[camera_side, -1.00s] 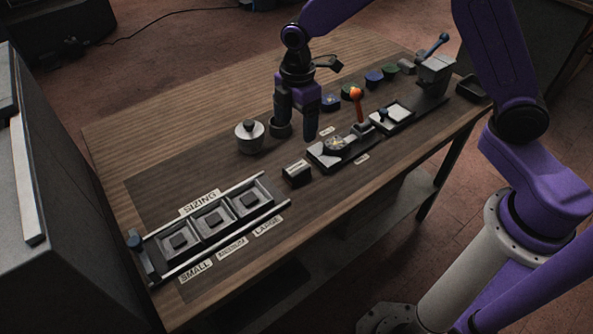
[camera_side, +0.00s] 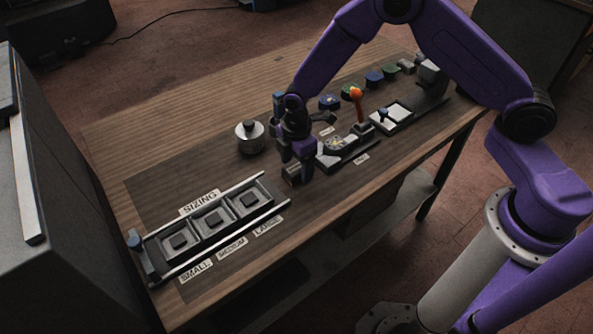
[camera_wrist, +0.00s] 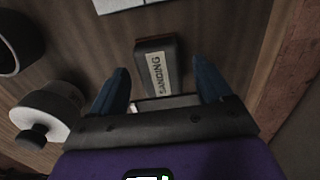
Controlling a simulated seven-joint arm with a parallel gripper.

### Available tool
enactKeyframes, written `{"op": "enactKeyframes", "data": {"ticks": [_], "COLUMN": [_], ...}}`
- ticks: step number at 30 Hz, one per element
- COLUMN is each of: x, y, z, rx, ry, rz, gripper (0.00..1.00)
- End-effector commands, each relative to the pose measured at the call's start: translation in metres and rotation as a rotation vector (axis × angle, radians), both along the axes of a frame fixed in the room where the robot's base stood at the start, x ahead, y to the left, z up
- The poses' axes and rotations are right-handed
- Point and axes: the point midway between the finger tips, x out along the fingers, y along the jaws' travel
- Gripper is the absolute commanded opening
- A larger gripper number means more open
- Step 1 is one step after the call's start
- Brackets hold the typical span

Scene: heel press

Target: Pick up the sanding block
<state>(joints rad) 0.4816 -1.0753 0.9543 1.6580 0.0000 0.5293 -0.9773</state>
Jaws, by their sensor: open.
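The sanding block is a small dark block with a pale label reading SANDING. In the wrist view the block (camera_wrist: 147,52) lies on the wooden table between and a little beyond my two blue fingertips, with a gap on each side. My gripper (camera_wrist: 161,78) is open and holds nothing. In the side view my gripper (camera_side: 298,174) is low over the table at the block's place. It hides most of the block (camera_side: 290,179) there, so contact cannot be told from that view.
A metal pot with a knob (camera_side: 250,136) stands left of my gripper, and shows in the wrist view (camera_wrist: 45,112). The sizing tray (camera_side: 212,222) lies at front left. A fixture with an orange-knobbed lever (camera_side: 356,93) stands to the right. A dark round cup (camera_wrist: 20,42) is at upper left.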

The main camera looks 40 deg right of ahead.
Motion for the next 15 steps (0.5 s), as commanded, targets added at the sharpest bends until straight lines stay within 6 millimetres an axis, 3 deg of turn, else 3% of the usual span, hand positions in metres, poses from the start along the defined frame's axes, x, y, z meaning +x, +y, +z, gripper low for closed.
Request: {"op": "enactKeyframes", "data": {"ticks": [4, 12, 13, 15], "x": [0.0, 0.0, 0.0, 0.0], "y": [0.0, 0.0, 0.0, 0.0], "z": [-0.014, -0.017, -0.017, -0.017], "rx": [0.0, 0.001, 0.001, 0.001], "ry": [0.001, -0.001, -0.001, -0.001], "rz": [0.0, 0.0, 0.0, 0.0], "gripper": [0.79, 0.79, 0.75, 0.53]}}
